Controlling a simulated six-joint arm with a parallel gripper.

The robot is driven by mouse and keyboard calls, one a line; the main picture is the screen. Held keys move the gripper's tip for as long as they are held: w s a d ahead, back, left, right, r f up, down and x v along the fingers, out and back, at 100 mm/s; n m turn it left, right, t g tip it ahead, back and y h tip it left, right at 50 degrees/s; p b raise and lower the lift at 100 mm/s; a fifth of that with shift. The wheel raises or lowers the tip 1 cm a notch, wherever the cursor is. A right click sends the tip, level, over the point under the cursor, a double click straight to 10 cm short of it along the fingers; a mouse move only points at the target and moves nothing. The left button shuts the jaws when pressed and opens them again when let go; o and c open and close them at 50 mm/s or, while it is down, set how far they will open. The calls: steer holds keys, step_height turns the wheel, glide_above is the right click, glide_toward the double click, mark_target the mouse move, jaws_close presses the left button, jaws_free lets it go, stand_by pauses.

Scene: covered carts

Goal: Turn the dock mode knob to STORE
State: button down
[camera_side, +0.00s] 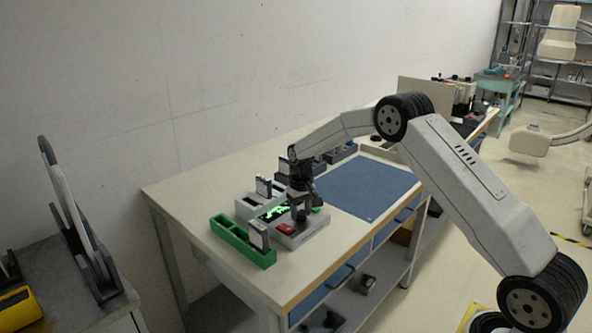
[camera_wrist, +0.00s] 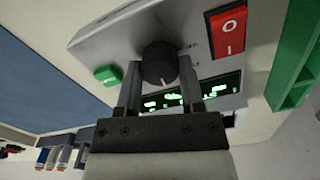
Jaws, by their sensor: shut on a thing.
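The dock mode knob (camera_wrist: 160,63) is a round black knob with a pale pointer line, on the light grey dock panel (camera_wrist: 110,42). In the wrist view its pointer line faces the gripper side of the picture. My gripper (camera_wrist: 160,80) has one finger on each side of the knob and is shut on it. Labels beside the knob are partly hidden and too small to read. In the side view my gripper (camera_side: 300,213) is down at the grey dock (camera_side: 312,228) on the bench, and the knob is hidden there.
A red rocker switch (camera_wrist: 228,32), a green button (camera_wrist: 107,75) and a lit green display (camera_wrist: 165,99) sit close around the knob. A green tray (camera_side: 230,238) stands left of the dock. A blue mat (camera_side: 365,187) lies to the right, mostly clear.

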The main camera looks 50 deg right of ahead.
mark_target(301, 212)
steer(key=shift+n, duration=0.5)
steer(key=shift+c, duration=1.1)
jaws_free()
steer(key=shift+r, duration=0.1)
steer(key=shift+r, duration=3.8)
